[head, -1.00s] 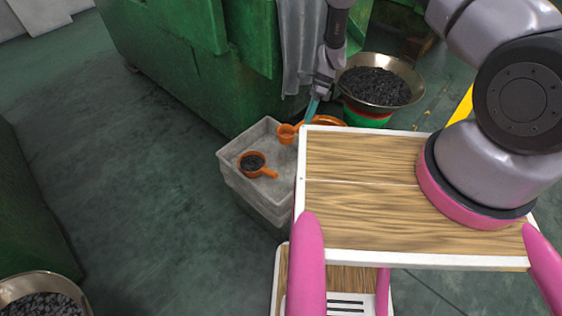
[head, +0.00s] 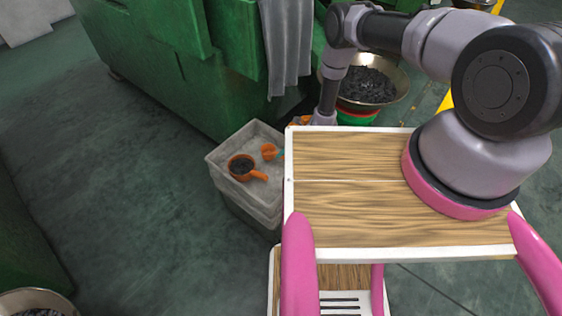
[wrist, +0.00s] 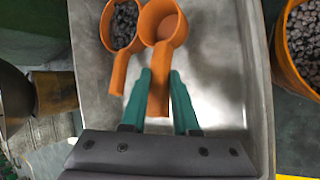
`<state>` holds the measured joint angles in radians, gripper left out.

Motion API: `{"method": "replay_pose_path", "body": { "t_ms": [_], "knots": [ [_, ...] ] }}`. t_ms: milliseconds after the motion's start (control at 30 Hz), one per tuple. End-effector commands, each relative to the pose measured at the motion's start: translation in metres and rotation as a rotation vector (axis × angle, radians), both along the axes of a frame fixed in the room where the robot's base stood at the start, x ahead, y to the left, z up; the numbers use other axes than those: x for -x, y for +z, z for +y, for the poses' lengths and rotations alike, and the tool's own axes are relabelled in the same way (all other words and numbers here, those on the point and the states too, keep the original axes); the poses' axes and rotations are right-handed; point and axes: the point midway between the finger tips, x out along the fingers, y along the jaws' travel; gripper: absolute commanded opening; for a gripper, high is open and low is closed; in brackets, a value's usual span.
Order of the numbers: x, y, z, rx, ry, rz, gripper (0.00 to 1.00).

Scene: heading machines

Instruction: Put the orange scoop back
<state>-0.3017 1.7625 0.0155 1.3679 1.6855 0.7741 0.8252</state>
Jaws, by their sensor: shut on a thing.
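My gripper (wrist: 160,75) is shut on the handle of an empty orange scoop (wrist: 164,22). The scoop's round cup points away from me in the wrist view. In the wrist view the full scoop (wrist: 122,27) is right beside the held one. I cannot tell whether the held scoop touches the bin floor.
An orange container of dark pieces (wrist: 282,50) stands right of the bin. A metal bowl of dark pieces (head: 370,82) is behind it. A green machine (head: 170,60) with a grey cloth (head: 288,45) stands behind the bin. Open floor (head: 120,190) lies to the left.

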Motion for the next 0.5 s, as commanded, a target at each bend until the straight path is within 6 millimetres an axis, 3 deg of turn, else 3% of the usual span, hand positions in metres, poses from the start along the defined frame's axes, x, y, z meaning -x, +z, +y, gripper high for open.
{"method": "replay_pose_path", "body": {
  "t_ms": [300,500],
  "knots": [
    [0.001,-0.04,0.0,0.0,0.002,0.0,0.0],
    [-0.001,-0.049,0.0,-0.001,0.001,-0.001,0.0]
  ]
}}
